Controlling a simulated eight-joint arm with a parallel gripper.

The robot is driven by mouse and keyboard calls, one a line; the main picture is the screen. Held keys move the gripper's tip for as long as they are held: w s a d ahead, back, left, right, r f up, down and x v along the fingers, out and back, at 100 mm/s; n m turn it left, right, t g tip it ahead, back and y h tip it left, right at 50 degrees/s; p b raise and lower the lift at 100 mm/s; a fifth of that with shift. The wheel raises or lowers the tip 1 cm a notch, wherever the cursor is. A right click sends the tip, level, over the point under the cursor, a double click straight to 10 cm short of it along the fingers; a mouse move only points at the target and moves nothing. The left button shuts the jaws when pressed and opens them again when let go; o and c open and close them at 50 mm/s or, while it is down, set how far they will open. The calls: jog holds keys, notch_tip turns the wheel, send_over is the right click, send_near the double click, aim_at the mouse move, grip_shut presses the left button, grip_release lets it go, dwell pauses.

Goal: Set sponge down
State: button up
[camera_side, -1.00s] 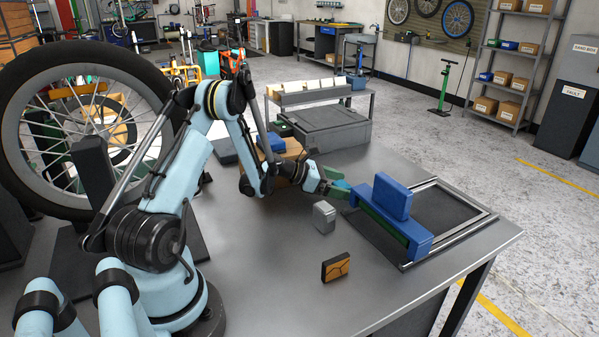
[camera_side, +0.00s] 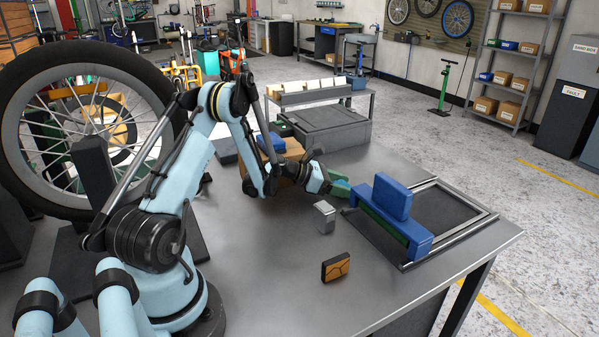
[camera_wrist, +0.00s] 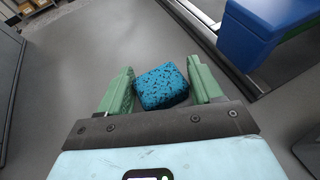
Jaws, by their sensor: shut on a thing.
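The sponge (camera_wrist: 162,87) is a blue, dark-speckled block in the wrist view. It sits between the two green fingers of my gripper (camera_wrist: 161,68), which is shut on it. In the side view my gripper (camera_side: 340,187) is low over the grey table, just left of the blue frame fixture. The sponge is mostly hidden behind the fingers there. I cannot tell whether its underside touches the table.
A blue block assembly (camera_side: 393,197) stands on a metal-railed dark frame (camera_side: 452,216) at the right. A small grey block (camera_side: 324,217) stands just in front of my gripper. An orange-faced block (camera_side: 336,267) lies nearer. The table's front middle is clear.

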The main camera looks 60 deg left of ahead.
aim_at(342, 184)
jog(key=shift+r, duration=0.1)
notch_tip(342, 184, up, 9)
jog(key=shift+r, duration=0.2)
jog(key=d+r, duration=1.1)
jog(key=r, duration=0.2)
jog(key=s+d+r, duration=0.7)
jog(key=s+d, duration=0.2)
jog(key=d, duration=0.1)
jog(key=shift+s+d+r+n+y, duration=0.25)
jog(key=shift+d+n+y, duration=0.05)
jog(key=shift+n+y, duration=0.1)
